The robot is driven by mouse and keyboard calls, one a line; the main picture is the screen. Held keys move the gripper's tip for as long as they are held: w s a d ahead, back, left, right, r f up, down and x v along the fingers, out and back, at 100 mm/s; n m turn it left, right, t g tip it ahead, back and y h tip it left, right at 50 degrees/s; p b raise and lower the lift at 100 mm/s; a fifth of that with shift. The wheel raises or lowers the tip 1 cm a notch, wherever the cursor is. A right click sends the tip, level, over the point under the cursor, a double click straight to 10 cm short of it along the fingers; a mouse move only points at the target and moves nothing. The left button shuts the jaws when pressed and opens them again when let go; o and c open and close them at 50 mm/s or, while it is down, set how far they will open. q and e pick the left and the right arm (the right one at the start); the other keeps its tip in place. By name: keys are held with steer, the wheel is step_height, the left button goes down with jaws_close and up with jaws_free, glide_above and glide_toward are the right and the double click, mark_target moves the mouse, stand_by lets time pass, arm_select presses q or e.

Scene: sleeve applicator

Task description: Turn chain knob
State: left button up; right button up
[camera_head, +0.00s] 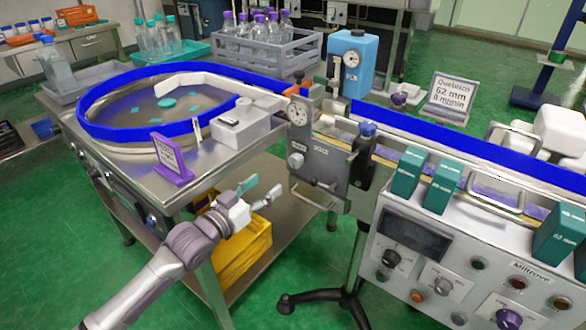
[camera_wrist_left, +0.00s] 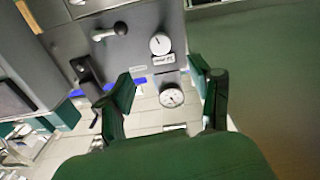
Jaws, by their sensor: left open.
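In the left wrist view a white-faced knob (camera_wrist_left: 160,43) with a small label shows beyond the fingers, with a gauge (camera_wrist_left: 172,97) between the fingertips. Its label is too small to read, so I cannot tell whether it is the chain knob. My left gripper (camera_head: 262,190) is open and empty, to the left of the grey machine head and apart from it. It also shows with fingers spread in the left wrist view (camera_wrist_left: 168,98). My right gripper is not visible.
The control console (camera_head: 475,255) at right carries several dark knobs and buttons. A steel table (camera_head: 190,172) with a blue-rimmed turntable stands at left, with a purple sign (camera_head: 172,160) at its edge. A yellow crate (camera_head: 240,255) lies below. A blue-capped black post (camera_head: 367,150) stands right of the machine head.

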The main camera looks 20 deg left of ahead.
mark_target(293, 162)
arm_select(q)
steer(key=b+x, duration=0.1)
steer(key=x, duration=1)
steer(key=shift+w+f, duration=0.1)
steer(key=shift+w, duration=0.05)
steer(key=shift+w+d+b, duration=0.15)
steer(key=shift+w+b, duration=0.15)
steer(key=shift+w, duration=0.2)
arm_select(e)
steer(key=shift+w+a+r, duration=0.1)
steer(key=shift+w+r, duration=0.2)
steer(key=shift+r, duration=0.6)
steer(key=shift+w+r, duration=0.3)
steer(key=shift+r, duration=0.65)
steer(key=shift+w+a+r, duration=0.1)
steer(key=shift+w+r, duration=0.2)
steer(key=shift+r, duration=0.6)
arm_select(q)
steer(key=c, duration=1.2)
steer(key=shift+o, duration=0.2)
steer(key=m+p, duration=0.2)
steer(key=m, duration=0.1)
steer(key=o, duration=1.2)
steer(key=shift+c, duration=0.2)
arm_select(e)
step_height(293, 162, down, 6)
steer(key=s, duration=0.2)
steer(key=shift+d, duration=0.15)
